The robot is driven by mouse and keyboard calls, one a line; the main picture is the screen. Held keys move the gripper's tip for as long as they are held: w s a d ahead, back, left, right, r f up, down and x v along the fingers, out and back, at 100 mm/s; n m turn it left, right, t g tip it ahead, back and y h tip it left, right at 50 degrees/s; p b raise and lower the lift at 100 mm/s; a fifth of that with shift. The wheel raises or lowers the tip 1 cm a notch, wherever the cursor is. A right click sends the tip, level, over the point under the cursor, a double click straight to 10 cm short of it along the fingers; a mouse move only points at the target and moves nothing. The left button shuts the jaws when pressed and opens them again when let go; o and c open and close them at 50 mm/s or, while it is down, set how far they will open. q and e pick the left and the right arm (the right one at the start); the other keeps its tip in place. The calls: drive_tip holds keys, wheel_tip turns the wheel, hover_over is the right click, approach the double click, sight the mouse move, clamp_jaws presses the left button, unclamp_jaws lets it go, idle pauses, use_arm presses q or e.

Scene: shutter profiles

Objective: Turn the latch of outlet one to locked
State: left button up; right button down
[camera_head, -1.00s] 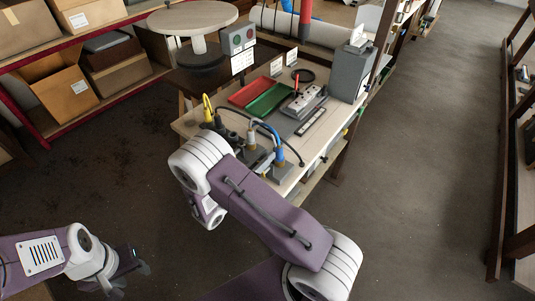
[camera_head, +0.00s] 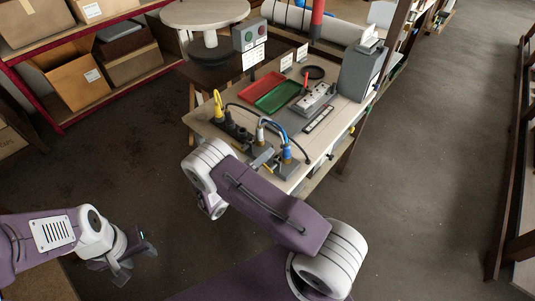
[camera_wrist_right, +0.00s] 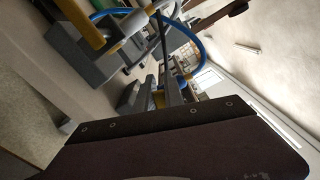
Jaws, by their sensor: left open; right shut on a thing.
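Two grey outlet blocks with hose fittings stand on the front edge of the bench. One fitting with a blue collar (camera_head: 287,153) stands at the right, and another with a yellowish collar (camera_head: 260,135) stands behind it to the left. Blue hoses loop from them. My right gripper (camera_head: 262,158) is at the blocks, shut on a small part, apparently a latch, mostly hidden by the gripper. In the right wrist view a grey block with a yellow-and-white fitting (camera_wrist_right: 130,25) is close at upper left. My left gripper (camera_head: 134,260) is open and empty, low over the floor, far from the bench.
Black plugs and a yellow plug (camera_head: 218,104) stand left of the fittings. The floor right of the bench is clear.

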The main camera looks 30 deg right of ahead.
drive_tip(key=shift+w+f+n, duration=0.1)
drive_tip(key=shift+f+n, duration=0.35)
drive_tip(key=shift+n, duration=0.55)
drive_tip(key=shift+f+n, duration=0.4)
drive_tip(key=shift+n, duration=0.6)
drive_tip(key=c, duration=1.4)
unclamp_jaws()
drive_tip(key=shift+a, duration=0.1)
drive_tip(key=shift+c, duration=0.2)
drive_tip(key=shift+a, duration=0.1)
drive_tip(key=b+v, duration=0.1)
drive_tip(key=v, duration=0.8)
drive_tip(key=shift+b, duration=0.3)
